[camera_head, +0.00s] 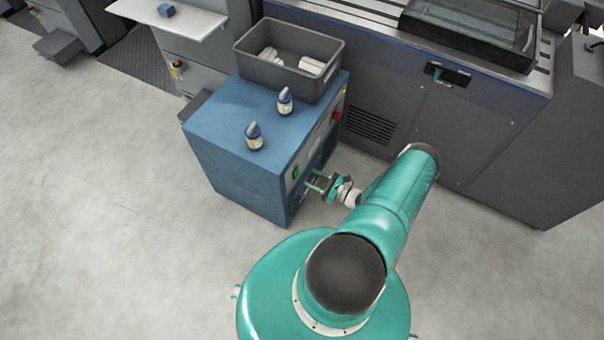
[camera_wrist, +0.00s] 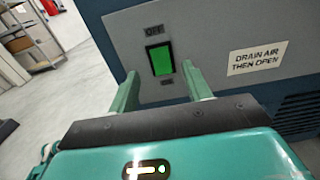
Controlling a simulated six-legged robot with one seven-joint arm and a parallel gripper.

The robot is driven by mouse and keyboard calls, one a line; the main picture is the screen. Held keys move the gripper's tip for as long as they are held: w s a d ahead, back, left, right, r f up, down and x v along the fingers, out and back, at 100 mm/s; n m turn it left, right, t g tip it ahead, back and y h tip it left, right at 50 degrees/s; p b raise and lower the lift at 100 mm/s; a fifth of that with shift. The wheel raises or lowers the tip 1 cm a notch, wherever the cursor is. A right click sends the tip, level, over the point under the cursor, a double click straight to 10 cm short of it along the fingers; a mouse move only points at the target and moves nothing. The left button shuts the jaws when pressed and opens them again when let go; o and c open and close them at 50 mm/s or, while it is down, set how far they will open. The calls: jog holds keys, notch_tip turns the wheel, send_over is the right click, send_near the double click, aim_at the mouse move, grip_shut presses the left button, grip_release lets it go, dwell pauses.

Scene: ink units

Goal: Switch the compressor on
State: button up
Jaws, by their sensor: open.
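The compressor appears to be the blue cabinet (camera_head: 240,165) in the head view. Its side panel carries a green rocker switch (camera_head: 295,172). In the wrist view the green switch (camera_wrist: 160,60) sits in a black frame below a label reading OFF (camera_wrist: 154,30); the small label beneath it is unreadable. My gripper (camera_head: 312,182) is at the panel, close to the switch. In the wrist view my gripper (camera_wrist: 159,70) is open and empty, with one finger on each side of the switch's lower part. I cannot tell whether the fingertips touch the panel.
Two small bottles (camera_head: 285,101) (camera_head: 254,136) and a grey bin (camera_head: 247,67) with white items stand on the cabinet. A red knob (camera_head: 337,116) is farther along the panel. A sign (camera_wrist: 257,58) reads DRAIN AIR THEN OPEN. A dark machine (camera_head: 400,110) stands behind. The floor at left is clear.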

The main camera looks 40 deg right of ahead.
aim_at(297, 171)
jog(key=x, duration=0.5)
jog(key=shift+w+a, duration=0.1)
jog(key=shift+w, duration=0.2)
